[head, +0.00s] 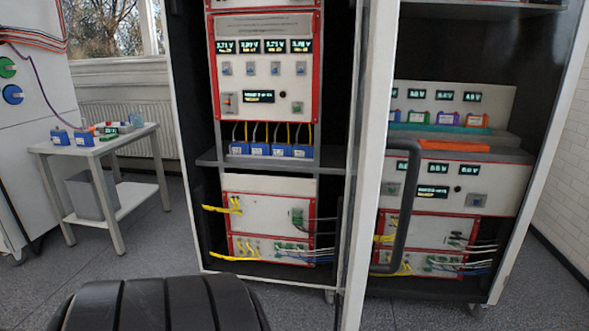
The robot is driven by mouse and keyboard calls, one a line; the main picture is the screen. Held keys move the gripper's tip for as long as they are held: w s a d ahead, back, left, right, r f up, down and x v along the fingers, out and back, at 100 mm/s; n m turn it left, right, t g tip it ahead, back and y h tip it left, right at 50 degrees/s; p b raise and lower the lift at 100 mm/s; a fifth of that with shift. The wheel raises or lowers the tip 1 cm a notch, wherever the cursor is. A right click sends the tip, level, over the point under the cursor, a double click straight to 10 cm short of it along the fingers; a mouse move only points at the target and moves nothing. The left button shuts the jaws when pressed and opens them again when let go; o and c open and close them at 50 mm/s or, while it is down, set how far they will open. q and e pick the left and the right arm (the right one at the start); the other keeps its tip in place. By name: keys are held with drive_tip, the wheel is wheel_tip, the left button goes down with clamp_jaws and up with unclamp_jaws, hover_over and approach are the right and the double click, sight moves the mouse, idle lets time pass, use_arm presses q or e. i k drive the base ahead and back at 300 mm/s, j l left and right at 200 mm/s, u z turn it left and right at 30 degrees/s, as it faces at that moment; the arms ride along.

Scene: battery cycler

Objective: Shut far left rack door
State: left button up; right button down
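Two tall equipment racks stand side by side, and I see into both. The left rack (186,110) holds red-framed units, and its front is open. A white door (370,150) stands swung out between the two racks, seen nearly edge-on. A dark bar handle (401,205) is on its right side. I cannot tell for certain which rack this door is hinged to. A dark curved piece shows at the left rack's lower left edge; I cannot tell if it is a handle. Neither gripper shows in the head view.
A small grey table (95,147) with blue blocks and a grey bin (92,194) below stands at the left. A white cabinet (35,120) is at the far left edge. The right rack (500,180) holds more units.

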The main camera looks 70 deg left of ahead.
sight(377, 21)
drive_tip(key=i+u, duration=0.15)
drive_tip(key=u, duration=0.3)
drive_tip(key=i+u, duration=0.1)
drive_tip(key=u, duration=0.35)
drive_tip(key=i+l+u, duration=0.1)
drive_tip(key=u, duration=0.3)
drive_tip(key=i+l+u, duration=0.1)
drive_tip(key=u, duration=0.35)
drive_tip(key=i+l+u, duration=0.15)
drive_tip(key=l+u, duration=0.2)
drive_tip(key=i+l+u, duration=0.1)
drive_tip(key=l+u, duration=0.2)
